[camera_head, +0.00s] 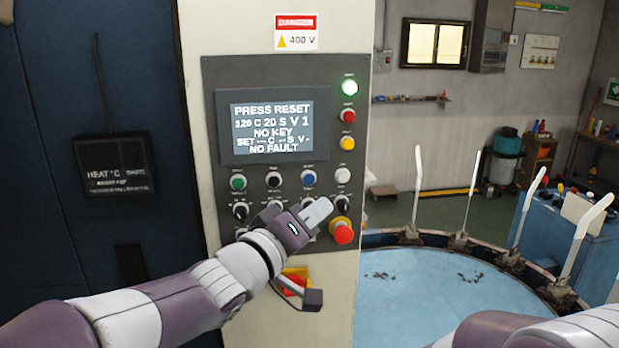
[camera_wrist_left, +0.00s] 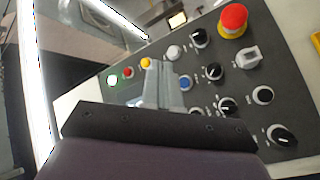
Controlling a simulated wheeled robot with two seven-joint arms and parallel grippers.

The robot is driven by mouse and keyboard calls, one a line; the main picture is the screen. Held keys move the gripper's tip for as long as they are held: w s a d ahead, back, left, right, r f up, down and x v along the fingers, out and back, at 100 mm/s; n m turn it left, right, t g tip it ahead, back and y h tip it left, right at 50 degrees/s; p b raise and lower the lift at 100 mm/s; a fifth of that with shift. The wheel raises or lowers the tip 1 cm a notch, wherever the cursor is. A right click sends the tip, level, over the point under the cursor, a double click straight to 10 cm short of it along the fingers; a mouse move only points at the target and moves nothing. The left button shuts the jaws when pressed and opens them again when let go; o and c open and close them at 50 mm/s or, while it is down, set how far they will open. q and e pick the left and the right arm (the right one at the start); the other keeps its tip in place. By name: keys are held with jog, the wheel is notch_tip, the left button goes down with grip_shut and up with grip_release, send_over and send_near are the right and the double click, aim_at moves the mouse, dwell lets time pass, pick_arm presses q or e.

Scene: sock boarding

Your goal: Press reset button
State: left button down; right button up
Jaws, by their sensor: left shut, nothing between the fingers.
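The grey control panel (camera_head: 215,85) has a lit screen (camera_head: 267,128) reading "PRESS RESET", "NO KEY" and "NO FAULT". Below it is a row of green (camera_head: 238,182), black (camera_head: 273,180), blue (camera_head: 309,177) and white (camera_head: 343,175) buttons; their labels are too small to read. My left gripper (camera_head: 319,211) is shut and empty in front of the lower knobs, below the blue and white buttons in the picture. In the left wrist view its pale fingers (camera_wrist_left: 163,88) appear beside the blue button (camera_wrist_left: 186,83); contact cannot be told. My right gripper is not in view.
A red mushroom button (camera_head: 343,232) sits just right of and below my left gripper. A red-and-yellow switch (camera_head: 295,281) is lower on the cabinet, partly behind my wrist. A round blue table (camera_head: 420,295) with upright white forms (camera_head: 473,185) stands to the right.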

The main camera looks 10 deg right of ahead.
aim_at(307, 190)
pick_arm(q)
jog(key=shift+w+p, duration=1.8)
jog(key=shift+w, duration=2.05)
jog(key=shift+w+p, duration=0.25)
jog(key=shift+p, duration=0.2)
jog(key=shift+w, duration=0.15)
